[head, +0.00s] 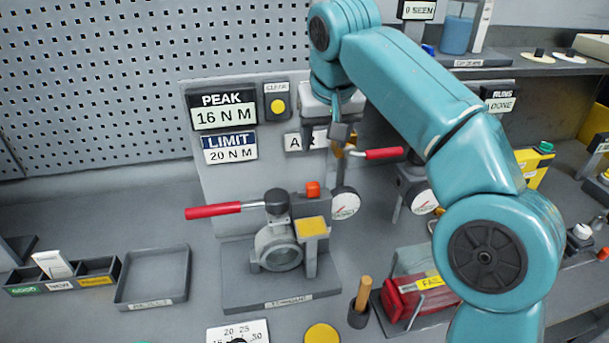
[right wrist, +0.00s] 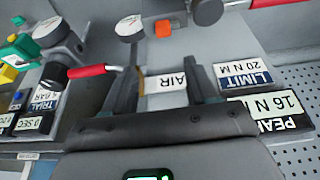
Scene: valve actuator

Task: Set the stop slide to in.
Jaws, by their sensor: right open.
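The valve fixture (head: 280,247) stands on a dark base plate in the middle of the head view. It carries a red-handled lever (head: 213,210) pointing left, an orange-red block (head: 313,189) on top and a yellow pad (head: 312,227). No part is readably marked as the stop slide, and I cannot tell its position. My right gripper (head: 340,128) is open and empty at the back panel, above the fixture. In the right wrist view its two fingers (right wrist: 166,82) frame the AIR label (right wrist: 165,84). The orange-red block (right wrist: 163,28) shows beyond them. My left gripper is out of view.
A second red lever (head: 384,154) lies just right of my right gripper, beside a gauge (head: 345,203). The panel bears PEAK (head: 224,112) and LIMIT (head: 230,148) displays. An empty tray (head: 155,278) is at left. A wooden-handled tool in a cup (head: 359,313) stands in front.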

